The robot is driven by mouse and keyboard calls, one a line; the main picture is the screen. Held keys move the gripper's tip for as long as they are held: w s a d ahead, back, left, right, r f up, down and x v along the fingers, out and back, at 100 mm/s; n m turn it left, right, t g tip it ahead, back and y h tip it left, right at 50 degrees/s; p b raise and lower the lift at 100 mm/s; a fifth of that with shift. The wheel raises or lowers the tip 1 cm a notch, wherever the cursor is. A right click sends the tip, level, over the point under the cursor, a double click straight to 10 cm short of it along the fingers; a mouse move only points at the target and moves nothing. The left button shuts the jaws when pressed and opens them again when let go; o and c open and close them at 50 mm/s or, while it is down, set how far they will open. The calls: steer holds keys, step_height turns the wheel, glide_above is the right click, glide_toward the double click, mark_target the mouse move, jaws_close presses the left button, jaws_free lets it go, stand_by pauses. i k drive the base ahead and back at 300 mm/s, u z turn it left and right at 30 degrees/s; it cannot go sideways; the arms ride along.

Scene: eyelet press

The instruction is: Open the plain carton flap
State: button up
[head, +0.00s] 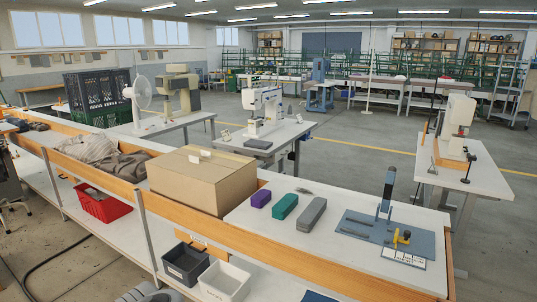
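A plain brown carton (200,190) stands on the long bench, left of the white work surface. Its top (207,166) looks flat and closed, with no flap standing up that I can make out. A small white tag (199,153) shows at the top's far edge. The seams between the flaps are too small to tell. My gripper is not in view.
Right of the carton lie a purple block (261,198), a green block (285,206) and a grey block (311,214). A blue-grey mat (365,238) holds a small press (386,192). Crumpled cloth (98,152) lies left. Below are a red bin (103,204), a dark bin (186,262) and a white bin (224,281).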

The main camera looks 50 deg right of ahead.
mark_target(191, 166)
steer(key=z, duration=0.4)
steer(key=i, duration=3)
steer(key=u, duration=0.8)
